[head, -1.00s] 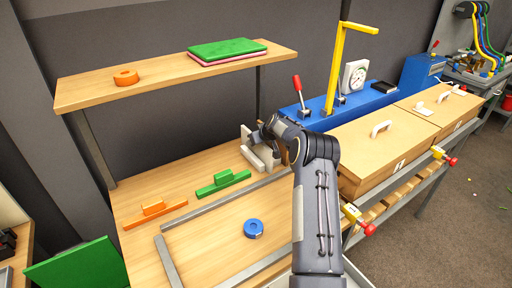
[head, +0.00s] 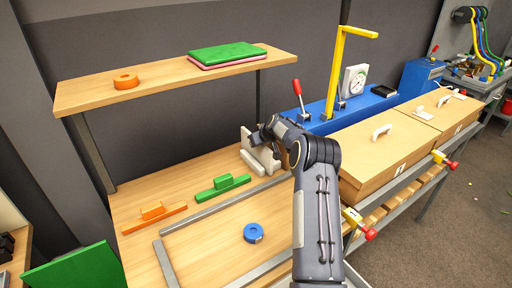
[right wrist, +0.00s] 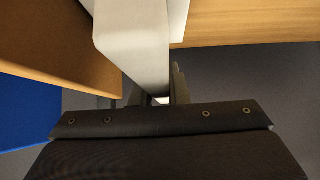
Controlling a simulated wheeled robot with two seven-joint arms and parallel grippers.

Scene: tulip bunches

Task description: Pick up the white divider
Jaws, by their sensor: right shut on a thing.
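The white divider (head: 251,158) is at the back right of the wooden table, beside the wooden box. Its lower part shows in the head view, and my arm partly covers its upper part. In the right wrist view the white divider (right wrist: 135,42) runs down between my fingers. My right gripper (right wrist: 158,97) is shut on it. In the head view my right gripper (head: 264,137) is at the divider's top, mostly hidden behind my own wrist. I cannot tell whether the divider touches the table. My left gripper is not in view.
A green divider (head: 222,187) and an orange divider (head: 153,214) stand on the table to the left. A blue tape roll (head: 253,232) lies inside grey rails (head: 215,208). A wooden box (head: 385,155) and a blue machine (head: 320,122) are close on the right. A shelf (head: 170,84) overhangs the back.

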